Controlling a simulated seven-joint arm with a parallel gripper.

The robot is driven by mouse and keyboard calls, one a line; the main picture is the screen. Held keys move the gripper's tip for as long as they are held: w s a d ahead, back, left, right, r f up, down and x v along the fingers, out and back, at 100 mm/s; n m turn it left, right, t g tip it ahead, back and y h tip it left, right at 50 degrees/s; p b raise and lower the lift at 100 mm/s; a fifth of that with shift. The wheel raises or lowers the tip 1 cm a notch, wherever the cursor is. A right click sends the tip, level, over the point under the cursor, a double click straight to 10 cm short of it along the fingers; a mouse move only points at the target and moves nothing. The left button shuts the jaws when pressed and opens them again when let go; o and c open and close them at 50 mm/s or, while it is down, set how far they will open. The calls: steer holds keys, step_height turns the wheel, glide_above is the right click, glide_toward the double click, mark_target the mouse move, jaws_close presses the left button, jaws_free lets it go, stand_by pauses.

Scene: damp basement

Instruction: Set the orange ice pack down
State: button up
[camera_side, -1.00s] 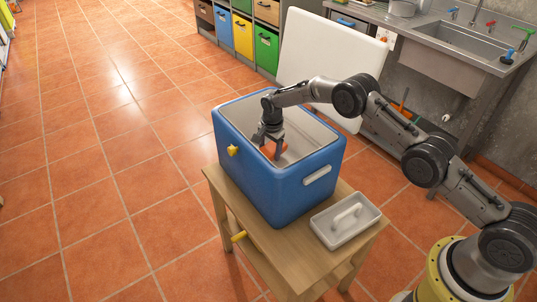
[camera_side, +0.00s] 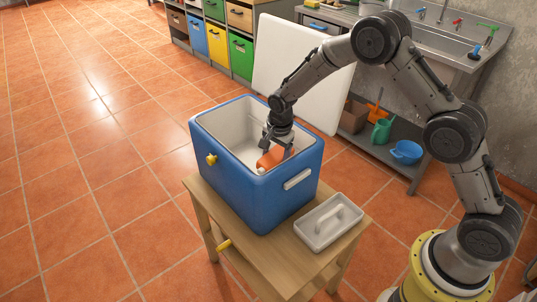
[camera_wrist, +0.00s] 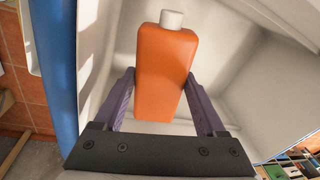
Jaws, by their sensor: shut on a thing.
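The orange ice pack (camera_side: 270,158) is a flat bottle shape with a white cap. My gripper (camera_wrist: 160,78) is shut on it, one finger on each side, and the cap points away from the palm in the wrist view. The pack is at the mouth of the blue cooler (camera_side: 232,185), close to its near wall in the side view. The cooler is open, with a pale inside that also shows around the pack in the wrist view (camera_wrist: 240,95). I cannot tell whether the pack touches the cooler's wall or floor.
The cooler stands on a small wooden table (camera_side: 290,262). A white panel (camera_side: 290,75) leans behind, near a sink bench with a green watering can (camera_side: 381,132) and blue bowl (camera_side: 406,152) below.

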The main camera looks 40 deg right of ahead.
steer(key=shift+s+r, duration=0.2)
steer(key=shift+r, duration=0.3)
step_height(320, 180, up, 10)
steer(key=s+a+n, duration=0.1)
steer(key=s, duration=0.1)
steer(key=s+a+r+n, duration=0.1)
steer(key=s+a+n, duration=0.1)
steer(key=s, duration=0.1)
steer(key=s+a+n, duration=0.1)
steer(key=s, duration=0.2)
steer(key=shift+s+a+r+n, duration=0.2)
steer(key=shift+a+r+n, duration=0.05)
steer(key=shift+a+n, duration=0.1)
steer(key=s+a+f+n, duration=0.15)
steer(key=s+n, duration=0.95)
steer(key=s, duration=1.2)
glide_above(284, 259)
steer(key=s, duration=0.1)
steer(key=shift+g+y, duration=0.3)
steer(key=shift+g, duration=0.1)
step_height(284, 259, down, 25)
steer(key=shift+d+r, duration=0.15)
steer(key=shift+r, duration=0.05)
steer(key=shift+w+f, duration=0.2)
steer(key=shift+f, duration=1.7)
steer(key=shift+f, duration=0.15)
